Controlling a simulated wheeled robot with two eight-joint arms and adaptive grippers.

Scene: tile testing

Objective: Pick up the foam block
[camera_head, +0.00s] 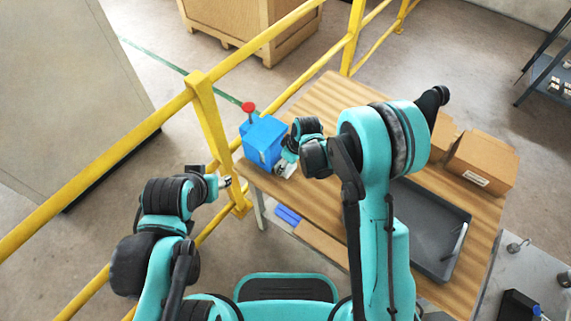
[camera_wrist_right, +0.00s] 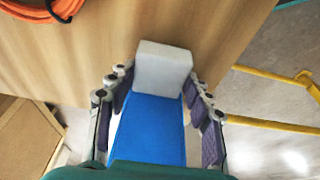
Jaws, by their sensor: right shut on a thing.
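The foam block appears as a pale grey-white block (camera_wrist_right: 162,68) between the fingertips in the right wrist view. My right gripper (camera_wrist_right: 158,82) is shut on it, with one finger along each side. In the head view, my right gripper (camera_head: 285,169) is at the near left part of the wooden table (camera_head: 325,100), just in front of a blue box (camera_head: 263,140). The block is hard to make out there, and I cannot tell whether it touches the table. My left gripper (camera_head: 226,182) is off the table's left side; its fingers are too small to read.
The blue box has a red knob (camera_head: 249,107) on top and shows close below the block in the wrist view (camera_wrist_right: 148,130). A grey tray (camera_head: 430,220) and cardboard boxes (camera_head: 483,160) are on the right. Yellow railing (camera_head: 208,120) runs along the left. An orange cable (camera_wrist_right: 45,8) lies on the table.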

